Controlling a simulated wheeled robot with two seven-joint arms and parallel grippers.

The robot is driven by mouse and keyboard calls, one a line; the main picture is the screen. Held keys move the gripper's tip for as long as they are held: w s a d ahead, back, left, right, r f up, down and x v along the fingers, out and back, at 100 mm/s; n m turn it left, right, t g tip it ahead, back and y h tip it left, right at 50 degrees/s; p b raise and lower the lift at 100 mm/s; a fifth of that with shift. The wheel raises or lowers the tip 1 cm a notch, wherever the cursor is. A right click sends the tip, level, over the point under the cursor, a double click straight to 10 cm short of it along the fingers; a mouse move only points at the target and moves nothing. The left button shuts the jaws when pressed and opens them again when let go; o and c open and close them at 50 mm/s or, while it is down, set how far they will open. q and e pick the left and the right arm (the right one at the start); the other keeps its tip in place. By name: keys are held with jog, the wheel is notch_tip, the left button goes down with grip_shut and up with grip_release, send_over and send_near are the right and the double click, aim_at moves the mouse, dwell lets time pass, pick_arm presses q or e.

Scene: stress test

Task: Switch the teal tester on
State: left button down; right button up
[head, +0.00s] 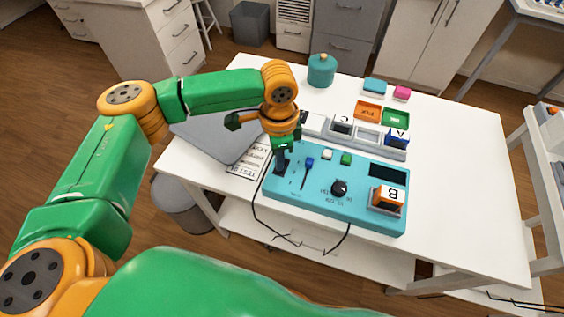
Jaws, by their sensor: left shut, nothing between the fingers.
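The teal tester (312,201) lies on the white table. It has a blue-topped slider (309,162), a white button (327,154), a green button (346,158), a black dial (339,188) and a dark display (388,171). An orange block marked B (391,194) sits in a holder at its right. My left gripper (281,170) is shut and empty, pointing down at the tester's upper left part. It hides what lies under it there, and I cannot tell whether it touches. My right gripper is not in view.
Behind the tester stands a grey rack (368,136) with blocks marked C (343,124) and A (397,138). An orange tray (368,111), a green tray (396,118) and a teal jar (321,71) are farther back. A grey mat (215,135) lies left. Black cables hang in front. The table's right side is clear.

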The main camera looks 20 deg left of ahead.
pick_arm(q)
jog(key=shift+s+f, duration=0.1)
jog(key=shift+f, duration=0.5)
notch_tip(320, 180, up, 7)
jog(key=p, duration=0.9)
jog(key=shift+r, duration=0.1)
